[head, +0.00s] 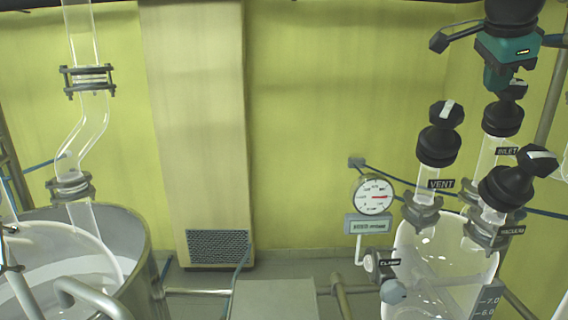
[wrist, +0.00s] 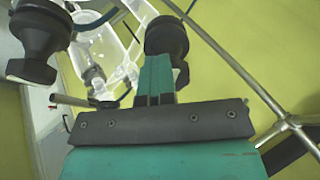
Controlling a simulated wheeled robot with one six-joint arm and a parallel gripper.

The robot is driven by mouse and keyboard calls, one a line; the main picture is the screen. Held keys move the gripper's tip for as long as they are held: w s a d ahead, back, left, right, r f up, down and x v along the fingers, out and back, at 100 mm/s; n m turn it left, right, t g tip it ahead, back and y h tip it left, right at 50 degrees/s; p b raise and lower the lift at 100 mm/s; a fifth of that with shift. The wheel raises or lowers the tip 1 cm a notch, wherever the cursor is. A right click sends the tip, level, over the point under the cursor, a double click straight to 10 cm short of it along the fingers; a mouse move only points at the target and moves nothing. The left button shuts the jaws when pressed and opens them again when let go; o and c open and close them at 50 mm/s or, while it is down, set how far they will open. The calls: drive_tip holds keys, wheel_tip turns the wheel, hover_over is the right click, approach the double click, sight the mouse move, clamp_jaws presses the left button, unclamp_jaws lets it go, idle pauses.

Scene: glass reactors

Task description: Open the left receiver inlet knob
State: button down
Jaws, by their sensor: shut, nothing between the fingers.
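The inlet knob (head: 503,118) is a black valve knob on a glass neck at the right of the head view, with an INLET label below it. My gripper (head: 492,84) is teal and dark grey and comes down from the top right, its fingertips right by the top of this knob. In the wrist view the teal fingers (wrist: 155,78) are together with nothing between them. A black knob (wrist: 167,36), apparently the inlet knob, shows just beyond them and is partly hidden. Whether the fingertips touch it, I cannot tell. Its pointer direction is mostly hidden.
The vent knob (head: 440,135) and vacuum knob (head: 517,178) stand close by on the glass receiver (head: 430,255). A pressure gauge (head: 374,195) is to its left. Another black knob (wrist: 35,45) is at the wrist view's left. A steel vessel (head: 130,240) stands far left.

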drive_tip(key=shift+a+f, duration=0.2)
drive_tip(key=shift+f, duration=0.3)
drive_tip(key=shift+a+f, duration=0.15)
drive_tip(key=shift+f, duration=0.3)
drive_tip(key=p+v, duration=0.4)
drive_tip(key=v, duration=0.2)
drive_tip(key=shift+w+r+p, duration=0.3)
drive_tip(key=shift+p, duration=0.05)
drive_tip(key=shift+a, duration=0.1)
